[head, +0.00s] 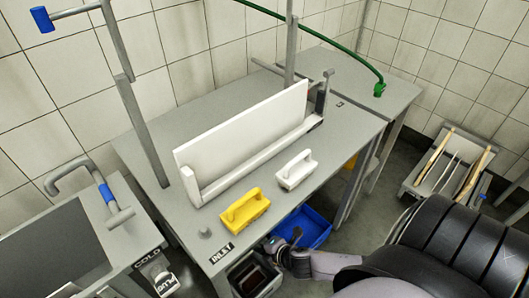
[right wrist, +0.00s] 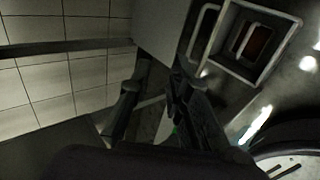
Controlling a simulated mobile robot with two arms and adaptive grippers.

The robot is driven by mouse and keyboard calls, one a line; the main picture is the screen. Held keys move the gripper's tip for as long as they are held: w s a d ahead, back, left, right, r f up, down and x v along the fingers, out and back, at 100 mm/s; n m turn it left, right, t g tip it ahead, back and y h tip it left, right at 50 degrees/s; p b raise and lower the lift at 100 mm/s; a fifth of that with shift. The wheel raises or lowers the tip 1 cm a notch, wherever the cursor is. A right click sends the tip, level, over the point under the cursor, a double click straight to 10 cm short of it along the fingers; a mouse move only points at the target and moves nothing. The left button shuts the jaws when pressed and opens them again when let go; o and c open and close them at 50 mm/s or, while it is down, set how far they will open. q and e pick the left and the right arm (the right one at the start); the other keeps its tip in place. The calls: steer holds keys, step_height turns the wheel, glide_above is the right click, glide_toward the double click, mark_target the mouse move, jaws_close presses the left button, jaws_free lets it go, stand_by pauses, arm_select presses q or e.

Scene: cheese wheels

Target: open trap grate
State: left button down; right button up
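A square grey-rimmed trap (head: 232,281) with a dark opening sits low in front of the table, below the INLET label. It also shows at the top of the right wrist view (right wrist: 287,44), with nested frames and a brownish patch inside. I cannot tell the grate apart from the frame or how it stands. My right gripper (head: 282,249) is beside the trap, to its right and near the table's front edge. In the right wrist view its two dark fingers (right wrist: 158,108) are apart with nothing clear between them. My left gripper is not in view.
The grey table (head: 140,141) carries a white panel (head: 245,130), a yellow-handled brush (head: 245,209) and a white one (head: 297,170). A blue bin (head: 316,228) is on the floor behind my right gripper. A sink unit marked COLD (head: 147,258) stands at the left.

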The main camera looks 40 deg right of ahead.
steer(key=shift+v, duration=1.7)
steer(key=shift+w, duration=0.1)
steer(key=shift+c, duration=0.2)
